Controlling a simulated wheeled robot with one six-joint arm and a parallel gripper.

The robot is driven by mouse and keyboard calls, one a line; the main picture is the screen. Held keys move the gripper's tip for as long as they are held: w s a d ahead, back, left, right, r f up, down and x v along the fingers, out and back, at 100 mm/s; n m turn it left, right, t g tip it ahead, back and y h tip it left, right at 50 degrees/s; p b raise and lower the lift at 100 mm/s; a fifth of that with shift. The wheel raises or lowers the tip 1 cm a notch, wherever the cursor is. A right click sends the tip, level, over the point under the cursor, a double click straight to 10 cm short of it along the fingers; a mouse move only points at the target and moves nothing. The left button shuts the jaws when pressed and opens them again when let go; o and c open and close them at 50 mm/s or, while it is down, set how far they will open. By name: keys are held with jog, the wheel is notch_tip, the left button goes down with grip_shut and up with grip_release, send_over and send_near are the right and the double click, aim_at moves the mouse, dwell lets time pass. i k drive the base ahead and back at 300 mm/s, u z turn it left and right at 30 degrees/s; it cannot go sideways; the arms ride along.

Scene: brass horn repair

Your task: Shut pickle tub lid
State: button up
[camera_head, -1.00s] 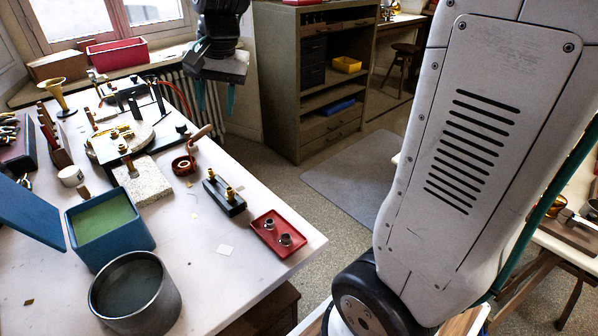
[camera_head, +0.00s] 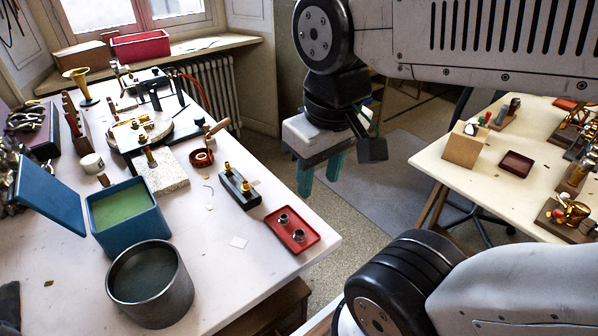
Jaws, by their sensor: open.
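The pickle tub (camera_head: 128,222) is a blue square tub with green contents, on the left workbench near its front left. Its blue lid (camera_head: 50,196) stands open, tilted up and out to the left from the tub's left side. My gripper (camera_head: 320,178) points downward with two teal fingers apart and nothing between them. It hangs over the floor beyond the bench's right edge, well to the right of the tub and apart from it.
A dark grey round pot (camera_head: 150,285) stands just in front of the tub. A stone block (camera_head: 162,172), a black holder (camera_head: 233,188) and a red tray (camera_head: 292,231) lie to its right. A white cup (camera_head: 91,163) stands behind. Another table (camera_head: 440,165) is at right.

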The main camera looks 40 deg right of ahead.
aim_at(32, 187)
jog(key=k, duration=0.9)
jog(key=u, duration=0.75)
jog(key=i, duration=1)
